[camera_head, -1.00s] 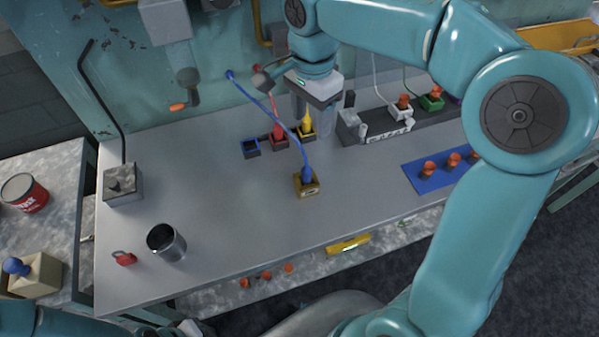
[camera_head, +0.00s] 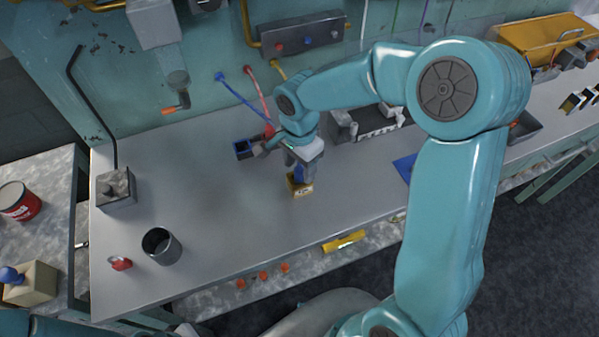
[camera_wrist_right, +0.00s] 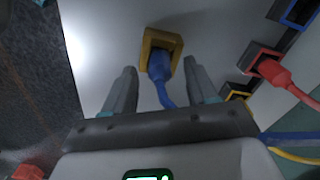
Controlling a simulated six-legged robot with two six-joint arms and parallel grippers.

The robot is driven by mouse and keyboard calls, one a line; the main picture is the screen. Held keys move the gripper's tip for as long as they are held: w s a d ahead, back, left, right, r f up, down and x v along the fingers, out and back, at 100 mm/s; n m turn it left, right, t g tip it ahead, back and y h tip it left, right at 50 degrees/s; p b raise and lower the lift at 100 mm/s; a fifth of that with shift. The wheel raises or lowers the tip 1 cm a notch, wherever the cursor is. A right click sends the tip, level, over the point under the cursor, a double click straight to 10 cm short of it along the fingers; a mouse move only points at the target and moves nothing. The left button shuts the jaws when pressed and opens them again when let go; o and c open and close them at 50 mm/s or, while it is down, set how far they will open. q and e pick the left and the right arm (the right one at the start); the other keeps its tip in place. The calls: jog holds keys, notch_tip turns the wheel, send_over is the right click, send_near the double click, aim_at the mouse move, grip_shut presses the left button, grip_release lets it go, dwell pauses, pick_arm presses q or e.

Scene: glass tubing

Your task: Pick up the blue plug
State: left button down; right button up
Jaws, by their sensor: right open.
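The blue plug (camera_wrist_right: 160,68) sits in a yellow-framed socket box (camera_wrist_right: 173,38) on the bench, with its blue cable running back toward the wall. In the head view the plug (camera_head: 298,174) is partly hidden by my right gripper (camera_head: 299,167), and the socket box (camera_head: 302,191) shows below it. My right gripper (camera_wrist_right: 159,68) is open, pointing down, with one finger on each side of the plug. Gaps show between the fingers and the plug in the wrist view. My left gripper is not in view.
An empty blue-framed socket (camera_head: 244,149) and a red plug (camera_wrist_right: 272,68) stand nearby toward the wall. A metal cup (camera_head: 162,246) and a red padlock (camera_head: 121,263) are at the bench's front left. The bench between cup and socket box is clear.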

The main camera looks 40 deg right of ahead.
jog(key=shift+f, duration=0.5)
grip_shut()
jog(key=shift+r, duration=0.15)
